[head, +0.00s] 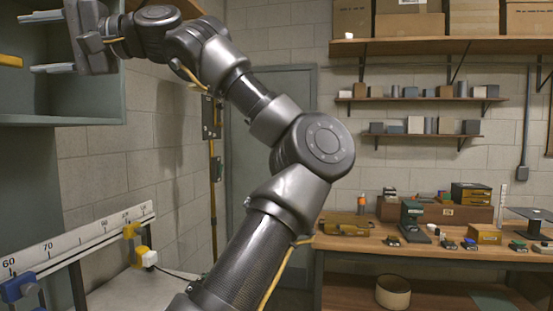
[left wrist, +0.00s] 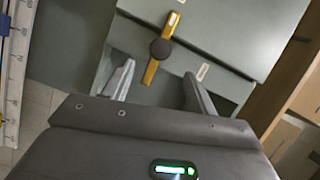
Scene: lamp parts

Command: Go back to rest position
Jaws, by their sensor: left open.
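My left gripper (head: 28,43) is raised at the upper left of the head view, with its two pale fingers apart and pointing left into a grey-green cabinet (head: 95,107). The left wrist view also shows my open left gripper (left wrist: 158,80), with nothing held between the fingers. A yellow bar with a dark round knob (left wrist: 151,70) lies ahead of the fingers on a grey-green surface and is apart from them. A yellow piece (head: 10,61) shows at the left edge of the head view, inside the cabinet. My right gripper is in neither view.
A measuring rail (head: 85,238) with a white scale stands at the lower left. A wooden workbench (head: 370,245) with several small items is at the right. Wall shelves (head: 420,98) and cardboard boxes (head: 410,26) are above it. My left arm crosses the middle.

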